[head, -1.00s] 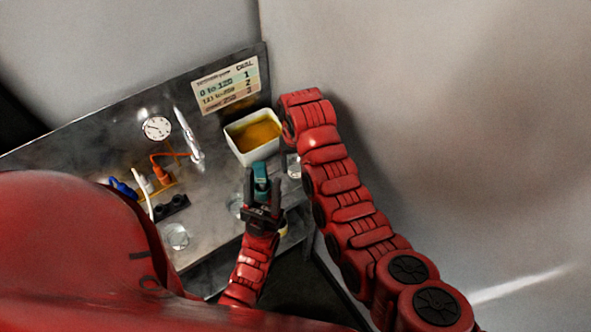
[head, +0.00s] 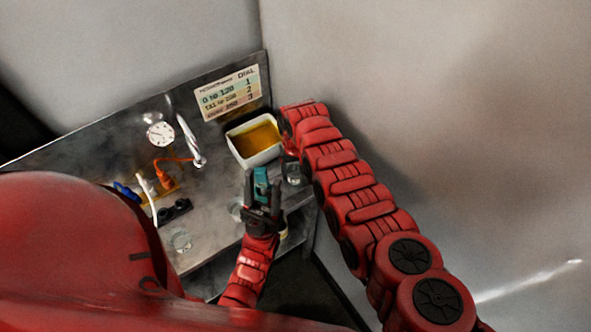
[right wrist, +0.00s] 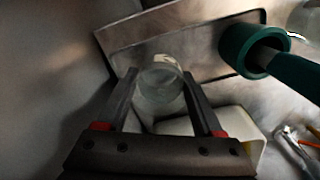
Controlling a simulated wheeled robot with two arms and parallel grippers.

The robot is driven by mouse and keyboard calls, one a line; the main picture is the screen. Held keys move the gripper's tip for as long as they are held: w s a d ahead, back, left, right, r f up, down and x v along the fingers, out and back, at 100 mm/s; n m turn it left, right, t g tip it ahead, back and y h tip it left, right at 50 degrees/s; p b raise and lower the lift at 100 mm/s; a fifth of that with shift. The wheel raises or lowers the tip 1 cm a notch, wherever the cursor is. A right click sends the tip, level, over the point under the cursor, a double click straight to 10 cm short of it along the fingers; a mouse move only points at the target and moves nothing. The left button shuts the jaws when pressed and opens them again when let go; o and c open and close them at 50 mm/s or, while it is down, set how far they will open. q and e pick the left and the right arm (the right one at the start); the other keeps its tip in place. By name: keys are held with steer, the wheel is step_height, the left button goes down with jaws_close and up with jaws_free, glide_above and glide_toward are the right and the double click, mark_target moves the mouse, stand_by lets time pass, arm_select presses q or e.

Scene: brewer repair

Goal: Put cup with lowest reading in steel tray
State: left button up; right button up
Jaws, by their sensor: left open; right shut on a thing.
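My right gripper (right wrist: 165,92) is shut on a clear glass cup (right wrist: 160,82), which stands between its two fingers in the right wrist view. In the head view a clear cup (head: 292,174) shows at the end of my right arm, right of the white basin; the arm hides most of that gripper. A flat, rimmed grey metal surface, apparently the steel tray (right wrist: 205,32), lies beyond the held cup. My left gripper (head: 263,192) is open, with a teal object (head: 261,180) between its fingers. Another clear cup (head: 180,240) stands at the near left. No cup readings are legible.
The white basin (head: 241,155) holds amber liquid. Orange and blue parts (head: 163,180) crowd the left side. A pale wall borders the right.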

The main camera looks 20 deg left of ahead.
steer(key=shift+f, duration=0.15)
steer(key=o, duration=1.4)
